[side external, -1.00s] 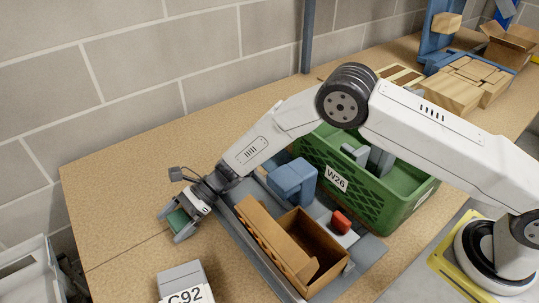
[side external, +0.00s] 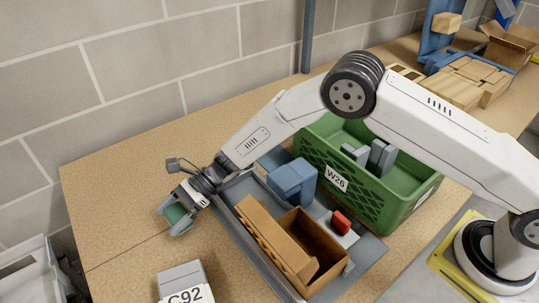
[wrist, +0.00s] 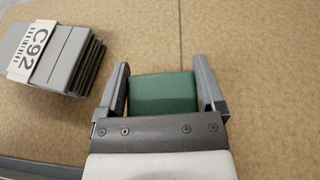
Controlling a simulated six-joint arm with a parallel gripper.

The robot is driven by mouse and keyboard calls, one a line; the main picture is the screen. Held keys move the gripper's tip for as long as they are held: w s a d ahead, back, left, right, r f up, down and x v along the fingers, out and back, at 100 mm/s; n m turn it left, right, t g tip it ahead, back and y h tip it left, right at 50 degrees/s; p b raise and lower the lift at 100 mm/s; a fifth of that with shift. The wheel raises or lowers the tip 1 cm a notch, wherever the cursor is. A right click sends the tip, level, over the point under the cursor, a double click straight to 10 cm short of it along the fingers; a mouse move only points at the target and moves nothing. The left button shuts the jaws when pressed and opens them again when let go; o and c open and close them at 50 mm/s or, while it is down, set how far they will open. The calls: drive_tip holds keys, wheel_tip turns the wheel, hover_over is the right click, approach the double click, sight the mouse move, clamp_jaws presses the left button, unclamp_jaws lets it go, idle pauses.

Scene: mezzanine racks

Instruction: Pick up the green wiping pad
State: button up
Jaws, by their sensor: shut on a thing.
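The green wiping pad (wrist: 162,92) is between the two fingers of my gripper (wrist: 161,85) in the wrist view, with a finger against each side. In the side external view the pad (side external: 176,212) shows between the fingers of my gripper (side external: 172,218), over the left part of the wooden bench. My gripper is shut on the pad. The side view does not clearly show the gap between the pad and the bench top.
A grey stack labelled C92 (side external: 183,278) stands in front of my gripper. A grey tray (side external: 237,232) with an open cardboard box (side external: 317,243), a blue block (side external: 291,182) and a red item (side external: 341,222) lies to the right. Behind is a green crate W26 (side external: 356,196).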

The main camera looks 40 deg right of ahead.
sight(171, 216)
drive_tip(key=shift+r, duration=3.85)
